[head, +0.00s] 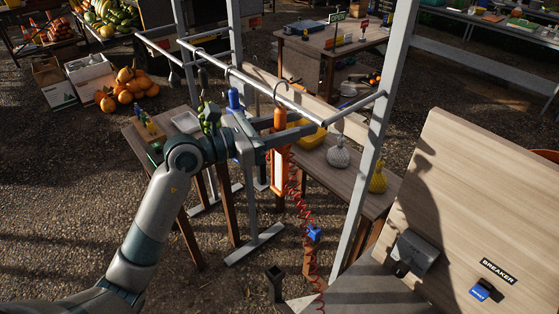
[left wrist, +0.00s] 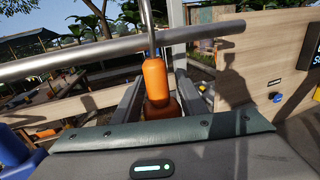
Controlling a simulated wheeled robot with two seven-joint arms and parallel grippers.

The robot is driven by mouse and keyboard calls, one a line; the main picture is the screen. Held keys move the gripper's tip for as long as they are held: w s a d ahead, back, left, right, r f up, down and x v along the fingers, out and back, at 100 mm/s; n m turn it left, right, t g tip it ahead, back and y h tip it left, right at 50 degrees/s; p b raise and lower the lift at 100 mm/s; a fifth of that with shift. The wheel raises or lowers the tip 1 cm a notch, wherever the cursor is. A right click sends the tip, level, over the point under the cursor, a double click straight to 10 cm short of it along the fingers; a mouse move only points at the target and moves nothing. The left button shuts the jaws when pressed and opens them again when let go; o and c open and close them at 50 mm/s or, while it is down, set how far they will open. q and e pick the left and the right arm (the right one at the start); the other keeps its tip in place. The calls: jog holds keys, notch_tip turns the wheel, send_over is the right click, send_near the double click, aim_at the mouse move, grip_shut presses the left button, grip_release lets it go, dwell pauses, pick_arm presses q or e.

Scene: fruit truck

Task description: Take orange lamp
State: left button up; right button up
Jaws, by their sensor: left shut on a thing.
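The orange lamp (head: 279,170) hangs upright by a dark hook from a metal rail (head: 297,103). It has an orange handle and a pale front panel. A red coiled cord runs down from it past a blue plug-like piece (head: 313,233). My left gripper (head: 291,136) is shut on the lamp just below its handle top, with a finger on each side. In the left wrist view the orange lamp (left wrist: 155,82) stands between my fingers (left wrist: 158,100), below the rail. Part of the lamp is hidden by the gripper.
A blue lamp-like item (head: 233,98) hangs just left. Upright posts (head: 376,130) frame the rack. Behind it a wooden table (head: 378,202) holds a yellow crate (head: 309,136) and wrapped fruits. A wooden panel with a breaker label (head: 497,271) stands at right.

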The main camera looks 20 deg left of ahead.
pick_arm(q)
jog(key=shift+s+a, duration=0.1)
jog(key=shift+a, duration=0.05)
jog(key=shift+s+a, duration=0.5)
jog(key=shift+s, duration=0.3)
jog(key=shift+s+a, duration=0.55)
jog(key=shift+s, duration=0.25)
jog(key=shift+s+a, duration=0.5)
jog(key=shift+s, duration=0.4)
